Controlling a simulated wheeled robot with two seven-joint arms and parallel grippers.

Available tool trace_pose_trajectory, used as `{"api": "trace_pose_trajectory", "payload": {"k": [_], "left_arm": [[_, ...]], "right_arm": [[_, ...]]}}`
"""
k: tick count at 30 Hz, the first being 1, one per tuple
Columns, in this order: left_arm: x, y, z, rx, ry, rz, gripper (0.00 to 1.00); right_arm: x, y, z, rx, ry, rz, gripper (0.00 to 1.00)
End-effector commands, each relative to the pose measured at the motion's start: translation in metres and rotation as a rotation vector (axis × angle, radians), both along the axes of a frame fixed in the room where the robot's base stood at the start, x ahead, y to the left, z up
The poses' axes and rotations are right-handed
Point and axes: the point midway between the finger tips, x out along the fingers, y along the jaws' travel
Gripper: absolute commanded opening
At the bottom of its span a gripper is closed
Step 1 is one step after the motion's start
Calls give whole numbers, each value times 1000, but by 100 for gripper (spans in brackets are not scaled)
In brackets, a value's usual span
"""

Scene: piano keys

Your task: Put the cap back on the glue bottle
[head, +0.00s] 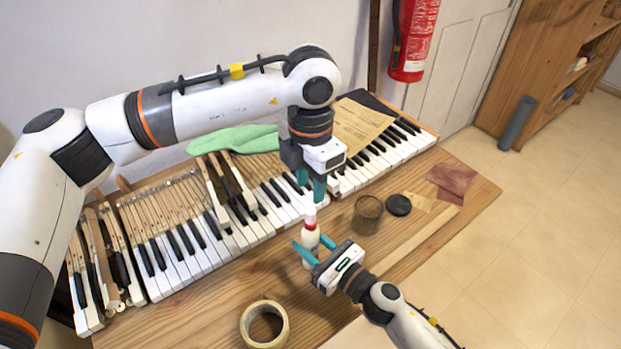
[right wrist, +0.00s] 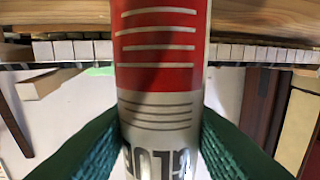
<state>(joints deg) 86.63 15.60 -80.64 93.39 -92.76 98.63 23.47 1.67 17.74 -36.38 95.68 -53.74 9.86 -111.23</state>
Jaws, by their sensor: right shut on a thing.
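The glue bottle (head: 310,240) is white with a red label and stands upright near the front of the wooden table. My right gripper (head: 320,252) is shut on it. In the right wrist view the bottle (right wrist: 160,50) fills the middle, red and silver with dark letters, between the two green fingers of the gripper (right wrist: 160,140). My left gripper (head: 314,197) points down just above the white top of the bottle. Its fingertips are at or very near that top. I cannot tell the cap apart from the nozzle, or whether the left fingers hold it.
Piano keys (head: 190,250) lie behind the bottle. A brown jar (head: 367,214) and a black round lid (head: 398,205) stand to its right. A tape roll (head: 264,325) is at the front left. Sandpaper pieces (head: 451,180) lie at the right. The front table strip is partly bare.

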Motion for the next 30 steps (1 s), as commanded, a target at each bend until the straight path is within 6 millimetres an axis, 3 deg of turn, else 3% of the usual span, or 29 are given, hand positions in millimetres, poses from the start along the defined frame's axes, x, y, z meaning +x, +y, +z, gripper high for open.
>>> {"api": "trace_pose_trajectory", "payload": {"k": [8, 21, 30], "left_arm": [[0, 0, -12, 1, 2, -1, 36], [0, 1, -73, 1, 2, -1, 36], [0, 0, -80, 0, 0, -2, 36]], "right_arm": [[0, 0, 0, 0, 0, 0, 0], [0, 0, 0, 0, 0, 0, 0], [0, 0, 0, 0, 0, 0, 0]]}}
